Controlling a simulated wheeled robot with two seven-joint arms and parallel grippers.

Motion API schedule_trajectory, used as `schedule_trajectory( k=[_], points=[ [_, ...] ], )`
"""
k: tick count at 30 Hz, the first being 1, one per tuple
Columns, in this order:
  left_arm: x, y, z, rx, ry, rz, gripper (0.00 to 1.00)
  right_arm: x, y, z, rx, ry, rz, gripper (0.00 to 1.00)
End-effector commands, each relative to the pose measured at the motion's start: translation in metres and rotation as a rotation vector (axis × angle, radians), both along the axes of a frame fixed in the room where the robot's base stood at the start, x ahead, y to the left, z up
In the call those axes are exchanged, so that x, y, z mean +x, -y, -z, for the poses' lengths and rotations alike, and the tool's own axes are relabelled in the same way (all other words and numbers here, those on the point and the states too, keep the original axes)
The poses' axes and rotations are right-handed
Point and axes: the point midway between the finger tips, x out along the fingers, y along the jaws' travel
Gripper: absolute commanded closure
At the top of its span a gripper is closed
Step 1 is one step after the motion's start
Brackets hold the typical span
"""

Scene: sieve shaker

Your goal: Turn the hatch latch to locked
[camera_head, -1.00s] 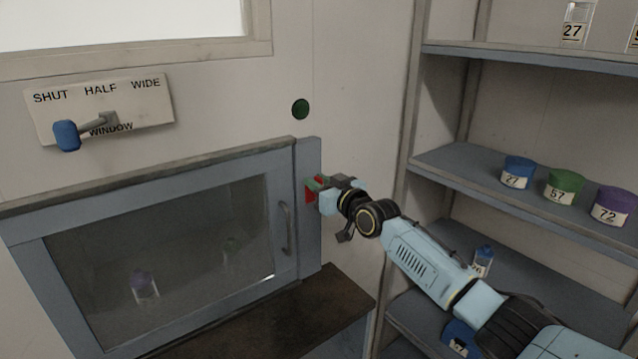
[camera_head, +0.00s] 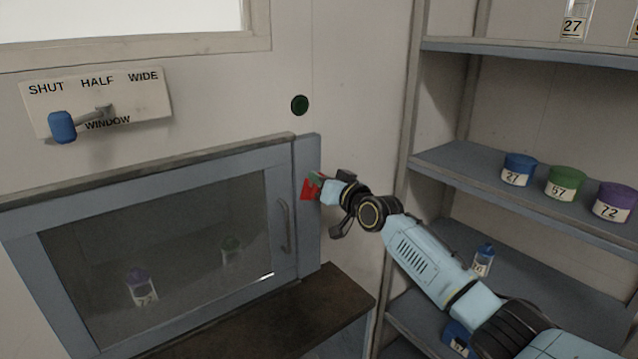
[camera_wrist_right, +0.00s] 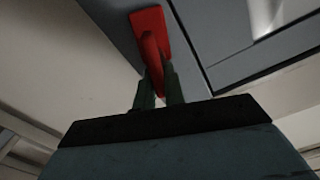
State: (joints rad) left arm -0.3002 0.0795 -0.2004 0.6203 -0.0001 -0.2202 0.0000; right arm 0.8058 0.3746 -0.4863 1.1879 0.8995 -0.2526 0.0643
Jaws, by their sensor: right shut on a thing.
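The hatch (camera_head: 60,235) is a grey-blue framed glass door, closed, with a bar handle (camera_head: 284,226) on its right side. The red latch (camera_head: 309,189) sits on the frame post right of the door. In the head view it is tilted and partly hidden by my gripper. My right gripper (camera_head: 318,181) is at the latch. In the right wrist view the red latch (camera_wrist_right: 150,32) reaches down between the greenish fingers of my right gripper (camera_wrist_right: 158,90), which are shut on it. No lock marking is readable. My left gripper is not in view.
A window lever with a blue knob (camera_head: 62,127) sits on a label plate at upper left. Shelves (camera_head: 450,165) with labelled jars stand at right. A dark ledge (camera_head: 290,312) lies below the hatch.

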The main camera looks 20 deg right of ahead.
Motion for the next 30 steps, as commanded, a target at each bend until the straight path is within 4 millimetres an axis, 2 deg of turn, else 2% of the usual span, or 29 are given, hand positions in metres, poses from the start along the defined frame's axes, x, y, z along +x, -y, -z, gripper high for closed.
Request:
schedule_trajectory(
  k=[12, 30],
  points=[
    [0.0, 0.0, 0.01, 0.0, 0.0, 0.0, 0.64, 0.002, 0.006, 0.005, 0.378, -0.138, 0.0, 1.0],
    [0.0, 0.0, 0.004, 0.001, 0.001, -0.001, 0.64, 0.004, 0.011, 0.014, 0.899, -0.329, 0.0, 1.0]
  ],
)
